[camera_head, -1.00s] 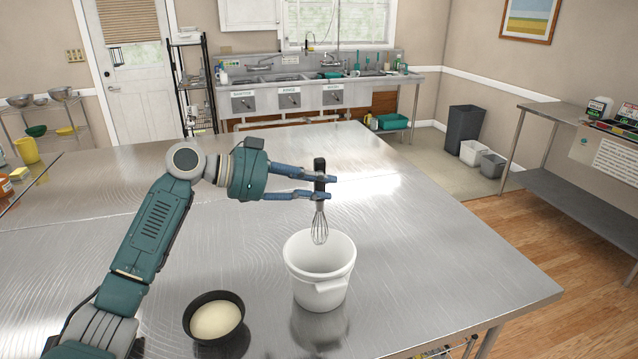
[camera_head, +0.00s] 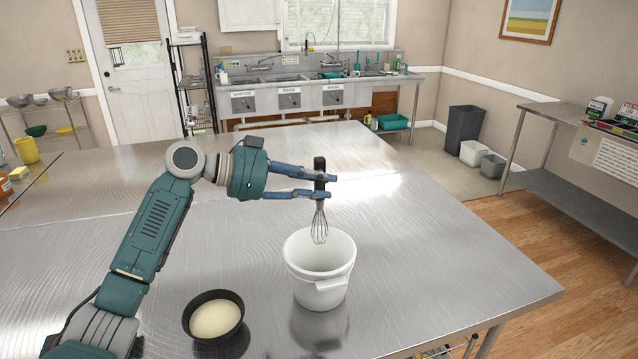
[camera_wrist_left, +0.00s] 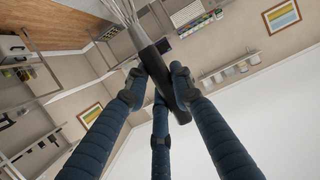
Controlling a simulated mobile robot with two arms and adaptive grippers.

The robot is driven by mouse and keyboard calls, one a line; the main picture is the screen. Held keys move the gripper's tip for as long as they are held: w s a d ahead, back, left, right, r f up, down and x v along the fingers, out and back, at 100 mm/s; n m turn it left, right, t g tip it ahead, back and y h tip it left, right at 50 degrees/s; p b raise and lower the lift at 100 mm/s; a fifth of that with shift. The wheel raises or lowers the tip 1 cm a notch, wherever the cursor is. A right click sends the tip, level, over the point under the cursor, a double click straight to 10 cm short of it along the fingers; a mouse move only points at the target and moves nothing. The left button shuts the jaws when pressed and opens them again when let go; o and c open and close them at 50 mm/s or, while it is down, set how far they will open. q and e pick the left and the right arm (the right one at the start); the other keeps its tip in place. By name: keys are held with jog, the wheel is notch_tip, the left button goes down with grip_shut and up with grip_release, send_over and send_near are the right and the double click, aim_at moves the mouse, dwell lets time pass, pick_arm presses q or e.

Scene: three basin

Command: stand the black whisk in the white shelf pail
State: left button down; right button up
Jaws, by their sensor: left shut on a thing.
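The black whisk (camera_head: 320,222) hangs upright, handle up and wire loops down. My left gripper (camera_head: 328,187) is shut on its black handle. The whisk handle also shows between the fingers in the left wrist view (camera_wrist_left: 160,75). The white pail (camera_head: 319,294) stands on the steel table. In the head view the tip of the wires overlaps the far part of the pail's opening; whether it is below the rim, I cannot tell. My right gripper is not in view.
A dark bowl (camera_head: 239,337) with pale contents stands on the steel table (camera_head: 430,270), left of the pail. The table is clear to the right of the pail and behind it. A sink counter (camera_head: 290,90) stands along the back wall.

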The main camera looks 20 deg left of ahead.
aim_at(316, 213)
pick_arm(q)
jog(key=shift+f+b, duration=0.75)
jog(key=shift+f, duration=0.3)
jog(key=shift+f+b, duration=2.1)
jog(key=shift+f, duration=0.65)
jog(key=shift+f+b, duration=3.1)
jog(key=shift+f, duration=0.85)
jog(key=c, duration=1.4)
grip_release()
jog(key=shift+a, duration=0.1)
